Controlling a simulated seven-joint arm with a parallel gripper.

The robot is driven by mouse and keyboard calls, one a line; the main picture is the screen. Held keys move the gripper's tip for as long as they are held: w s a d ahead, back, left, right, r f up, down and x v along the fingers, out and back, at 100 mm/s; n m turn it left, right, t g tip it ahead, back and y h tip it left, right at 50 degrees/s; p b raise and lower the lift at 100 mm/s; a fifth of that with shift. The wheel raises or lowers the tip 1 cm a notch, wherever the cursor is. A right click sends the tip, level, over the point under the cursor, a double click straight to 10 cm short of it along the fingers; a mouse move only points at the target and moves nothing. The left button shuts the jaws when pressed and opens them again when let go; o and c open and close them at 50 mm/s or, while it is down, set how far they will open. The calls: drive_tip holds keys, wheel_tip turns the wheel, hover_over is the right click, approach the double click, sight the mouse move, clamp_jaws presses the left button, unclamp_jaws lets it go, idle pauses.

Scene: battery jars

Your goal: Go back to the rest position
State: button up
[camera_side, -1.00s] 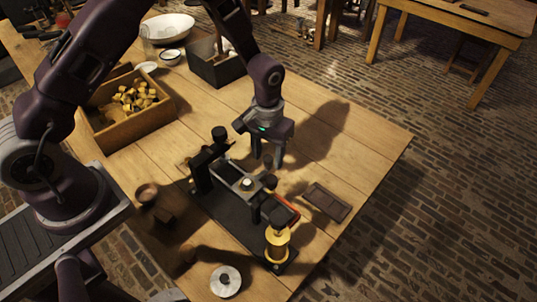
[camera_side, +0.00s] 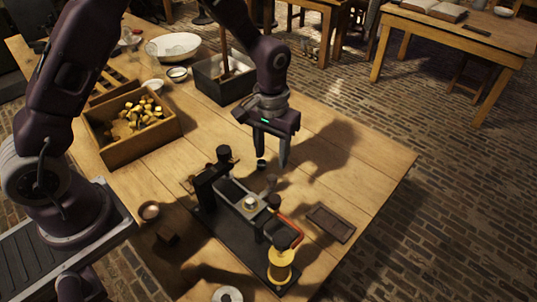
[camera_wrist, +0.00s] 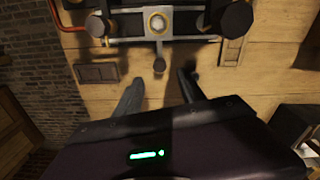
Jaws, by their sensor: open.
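My gripper (camera_side: 272,163) is open and empty, with its fingers pointing down above the table behind the black apparatus. In the wrist view its two fingers (camera_wrist: 160,90) are spread apart with bare table and a small dark knob (camera_wrist: 159,64) between them. The apparatus (camera_side: 237,203) stands on a dark base on the wooden table (camera_side: 347,128), with black posts, a pale round fitting (camera_side: 249,202), a red curved wire (camera_side: 291,223) and a brass spool (camera_side: 280,264). The fingers appear apart from it.
A wooden box (camera_side: 118,158) of yellowish pieces stands at the left. A dark open box (camera_side: 213,91) and a white bowl (camera_side: 174,46) are at the back. A flat dark plate (camera_side: 330,222) lies right of the apparatus. The table's right part is clear.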

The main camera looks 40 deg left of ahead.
drive_tip(key=s+a+r+m+t, duration=0.1)
drive_tip(key=s+a+r+t, duration=0.1)
drive_tip(key=s+r, duration=0.5)
drive_tip(key=s+a+r+t, duration=0.1)
drive_tip(key=s+a+r, duration=0.15)
drive_tip(key=r, duration=0.95)
drive_tip(key=s+a+r+m+t, duration=0.1)
drive_tip(key=s+r+t, duration=0.1)
drive_tip(key=s, duration=1.2)
drive_tip(key=shift+s+a+r+t, duration=0.15)
drive_tip(key=shift+s+r+t, duration=0.15)
drive_tip(key=shift+r, duration=0.2)
